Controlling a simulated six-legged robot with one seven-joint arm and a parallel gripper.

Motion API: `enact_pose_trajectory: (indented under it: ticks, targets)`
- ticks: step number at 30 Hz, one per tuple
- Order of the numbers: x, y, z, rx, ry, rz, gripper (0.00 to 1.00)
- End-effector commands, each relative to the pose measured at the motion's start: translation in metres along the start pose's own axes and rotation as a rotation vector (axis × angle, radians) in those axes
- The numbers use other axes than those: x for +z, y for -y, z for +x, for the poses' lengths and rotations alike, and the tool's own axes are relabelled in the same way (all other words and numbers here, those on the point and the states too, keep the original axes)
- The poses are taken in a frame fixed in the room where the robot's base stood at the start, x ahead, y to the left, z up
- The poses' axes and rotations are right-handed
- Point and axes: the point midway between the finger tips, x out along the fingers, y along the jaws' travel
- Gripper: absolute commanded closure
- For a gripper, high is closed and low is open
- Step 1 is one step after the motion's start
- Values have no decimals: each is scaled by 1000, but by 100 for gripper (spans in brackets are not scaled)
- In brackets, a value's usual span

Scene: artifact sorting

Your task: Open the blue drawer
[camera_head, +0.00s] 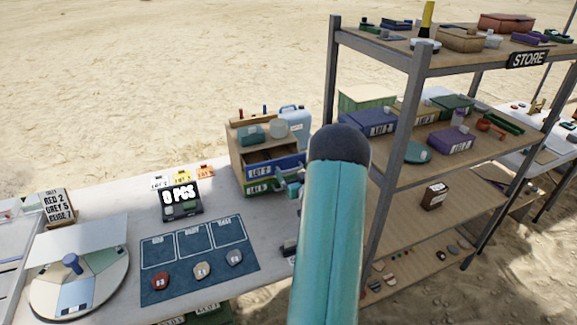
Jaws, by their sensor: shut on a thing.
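The small wooden cabinet (237,151) stands at the back right of the table. Its blue drawer (262,171) has a white lot label and sits pulled out, with part of its inside showing above the front. A green drawer (258,187) is below it. My gripper (283,181) is at the right part of the blue drawer front, shut on what appears to be its handle. The handle is mostly hidden by the gripper, and my teal arm covers the area to the right.
A shelf rack (402,145) with boxes stands close to the right of my arm. A blue mat (205,283) with several stones, a small display (181,202) and a round sorting dial (103,282) are on the table.

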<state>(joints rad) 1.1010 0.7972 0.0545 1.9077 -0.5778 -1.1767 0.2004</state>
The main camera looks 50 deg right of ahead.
Motion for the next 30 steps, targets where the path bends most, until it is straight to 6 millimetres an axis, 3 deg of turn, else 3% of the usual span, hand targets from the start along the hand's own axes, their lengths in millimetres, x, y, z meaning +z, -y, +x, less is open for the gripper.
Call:
enact_pose_trajectory:
  ticks: [6,12,18,27,28,30]
  targets:
    - [-1,-4,-56,8,0,0,54]
    - [-1,-4,-88,8,-1,-1,54]
    - [-2,-4,-100,9,-3,-1,54]
    - [-2,-5,-100,10,-3,-2,54]
    - [-2,-5,-100,10,-3,-2,8]
    - [-1,-5,-100,9,-3,-2,5]
